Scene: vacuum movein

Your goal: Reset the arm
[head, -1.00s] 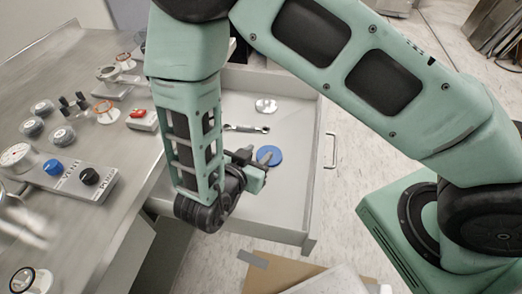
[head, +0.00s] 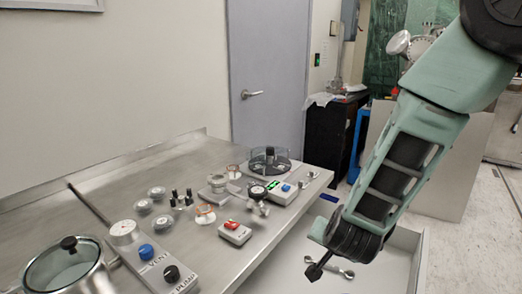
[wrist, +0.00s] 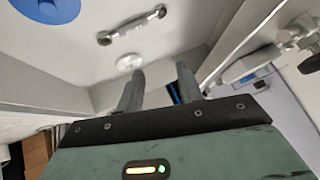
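My arm reaches down on the right side of the head view, beside the steel bench. My gripper (head: 316,262) hangs over the open white drawer (head: 398,262), pointing down and left. In the wrist view its two fingers (wrist: 160,76) stand apart with nothing between them, so it is open and empty. A double-ended wrench (wrist: 132,24) lies in the drawer ahead of the fingers, with a round silver disc (wrist: 130,62) near it. A blue disc (wrist: 44,14) is at the upper left of the wrist view. My gripper touches none of them that I can see.
The steel bench (head: 100,185) holds a vent and pump control box (head: 150,262), a glass pot (head: 68,270), a red-switch box (head: 235,232), a clear round chamber (head: 268,162) and several small fittings. A grey door (head: 268,70) and black cabinet (head: 335,140) stand behind.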

